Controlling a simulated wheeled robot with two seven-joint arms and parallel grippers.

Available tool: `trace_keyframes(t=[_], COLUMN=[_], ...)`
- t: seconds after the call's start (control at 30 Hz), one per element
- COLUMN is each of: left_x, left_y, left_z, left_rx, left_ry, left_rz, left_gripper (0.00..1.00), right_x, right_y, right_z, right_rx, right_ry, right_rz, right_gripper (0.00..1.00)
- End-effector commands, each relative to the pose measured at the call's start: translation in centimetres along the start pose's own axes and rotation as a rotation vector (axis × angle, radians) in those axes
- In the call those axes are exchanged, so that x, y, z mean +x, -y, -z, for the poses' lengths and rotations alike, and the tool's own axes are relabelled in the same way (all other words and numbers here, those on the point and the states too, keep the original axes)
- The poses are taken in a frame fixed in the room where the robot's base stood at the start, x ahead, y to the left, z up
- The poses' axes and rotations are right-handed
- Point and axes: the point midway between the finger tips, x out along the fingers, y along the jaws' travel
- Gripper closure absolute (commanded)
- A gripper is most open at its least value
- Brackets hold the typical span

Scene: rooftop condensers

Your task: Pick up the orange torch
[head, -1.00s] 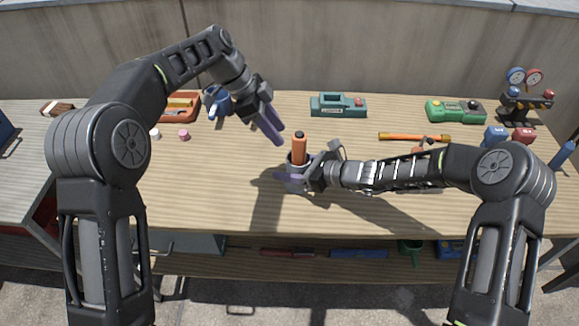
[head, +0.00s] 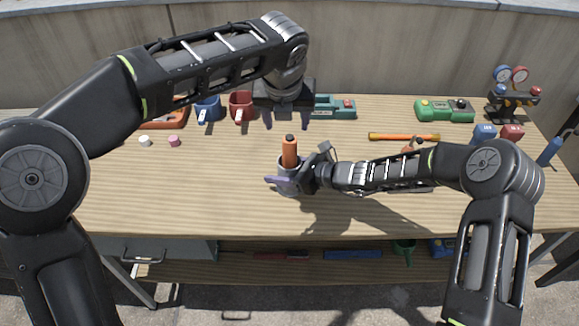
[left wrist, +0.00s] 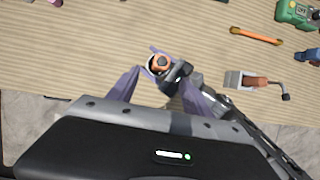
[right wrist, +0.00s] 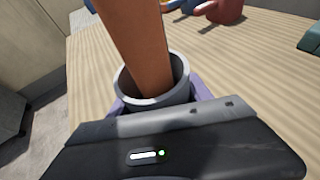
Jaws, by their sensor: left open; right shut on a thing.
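The orange torch (head: 290,152), with a dark top end, stands upright in a grey cup (head: 287,184) on the workbench. In the right wrist view the torch (right wrist: 140,45) rises out of the cup (right wrist: 158,98), its lower end hidden inside. My right gripper (head: 284,180) is shut on the cup, its purple fingers around the wall. My left gripper (head: 287,120) is open and empty, pointing down, higher than the torch and apart from it. In the left wrist view the torch's end (left wrist: 161,63) shows between and beyond the open fingers.
An orange bar with yellow ends (head: 404,137) lies at the right. White and pink (head: 174,141) small pieces lie left. The bench's left-middle is clear.

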Motion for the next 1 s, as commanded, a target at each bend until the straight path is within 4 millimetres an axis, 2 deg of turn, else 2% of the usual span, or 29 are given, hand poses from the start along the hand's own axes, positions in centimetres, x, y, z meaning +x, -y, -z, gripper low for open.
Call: trace_keyframes(t=[0.47,0.57,0.8,1.0], left_x=[0.5,1.5,5.5,6.9], left_y=[0.0,0.0,0.1,0.0], left_z=[0.0,0.0,0.1,0.0], left_rx=[0.035,0.035,0.034,0.033], left_ry=[-0.002,-0.004,-0.005,-0.002], left_rz=[0.002,0.003,0.002,0.002], left_gripper=[0.42,0.42,0.42,0.42], right_x=[0.0,0.0,0.0,0.0], right_y=[0.0,0.0,0.0,0.0], right_z=[0.0,0.0,-0.1,-0.1], right_rx=[0.0,0.0,0.0,0.0], right_ry=[0.001,0.001,0.001,0.001], right_rz=[0.0,0.0,0.0,0.0], right_gripper=[0.87,0.87,0.87,0.87])
